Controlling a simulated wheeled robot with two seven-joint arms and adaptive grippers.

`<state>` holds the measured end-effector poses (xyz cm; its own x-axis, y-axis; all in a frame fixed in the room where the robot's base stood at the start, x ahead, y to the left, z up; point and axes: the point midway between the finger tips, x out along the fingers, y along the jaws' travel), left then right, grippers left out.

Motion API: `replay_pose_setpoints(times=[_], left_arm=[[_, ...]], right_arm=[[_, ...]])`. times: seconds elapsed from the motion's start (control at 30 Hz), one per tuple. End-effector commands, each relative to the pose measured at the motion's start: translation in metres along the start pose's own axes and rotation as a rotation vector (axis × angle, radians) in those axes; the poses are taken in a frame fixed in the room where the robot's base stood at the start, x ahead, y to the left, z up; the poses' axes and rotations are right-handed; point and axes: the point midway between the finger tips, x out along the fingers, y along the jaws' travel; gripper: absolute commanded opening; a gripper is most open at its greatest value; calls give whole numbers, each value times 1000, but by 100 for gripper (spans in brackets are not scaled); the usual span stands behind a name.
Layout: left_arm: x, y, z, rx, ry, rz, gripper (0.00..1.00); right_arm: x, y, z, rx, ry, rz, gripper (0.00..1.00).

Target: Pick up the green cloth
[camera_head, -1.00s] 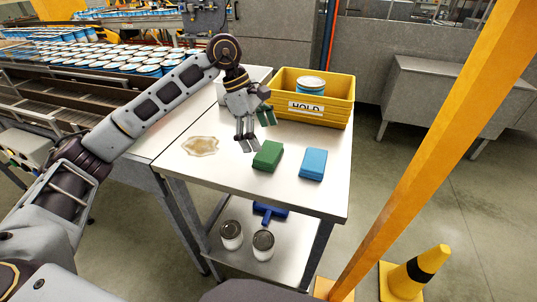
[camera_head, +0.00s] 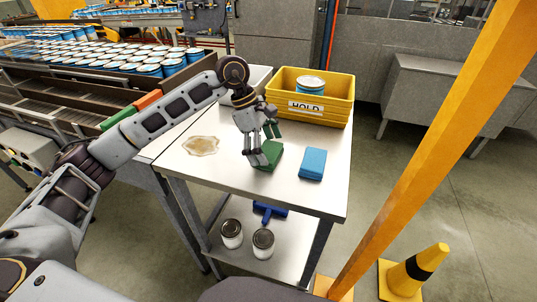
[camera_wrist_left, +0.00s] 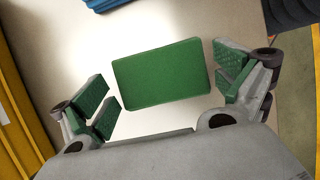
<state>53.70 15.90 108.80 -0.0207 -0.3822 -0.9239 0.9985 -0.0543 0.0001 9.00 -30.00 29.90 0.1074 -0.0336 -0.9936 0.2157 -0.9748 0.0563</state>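The green cloth (camera_head: 269,158) is a folded block lying on the metal table (camera_head: 230,183). My left gripper (camera_head: 262,148) is over it and hides part of its left and far side. In the left wrist view the green cloth (camera_wrist_left: 161,72) lies between the two spread fingers of my left gripper (camera_wrist_left: 163,97), with a gap on each side. The left gripper is open and empty. My right gripper is not in view.
A blue cloth (camera_head: 313,163) lies to the right of the green one. A brown spill (camera_head: 201,146) is at the left. A yellow HOLD bin (camera_head: 331,109) with a can stands behind. An orange post (camera_head: 437,143) rises at right.

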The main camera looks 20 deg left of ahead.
Motion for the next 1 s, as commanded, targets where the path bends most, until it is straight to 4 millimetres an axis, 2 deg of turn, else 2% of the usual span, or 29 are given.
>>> replay_pose_setpoints(times=[0.03, 0.2, 0.4, 0.67, 1.0], left_arm=[[0, 0, 0, 0, 0, 0, 87], [0, 0, 0, 0, 0, 0, 67], [0, 0, 0, 0, 0, 0, 67], [-7, 0, 3, 1, 0, 2, 67], [-42, 1, 18, 1, -1, 3, 67]], right_arm=[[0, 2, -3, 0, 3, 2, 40], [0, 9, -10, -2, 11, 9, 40], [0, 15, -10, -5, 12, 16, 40], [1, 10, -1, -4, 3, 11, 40], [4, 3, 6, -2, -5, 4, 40]])
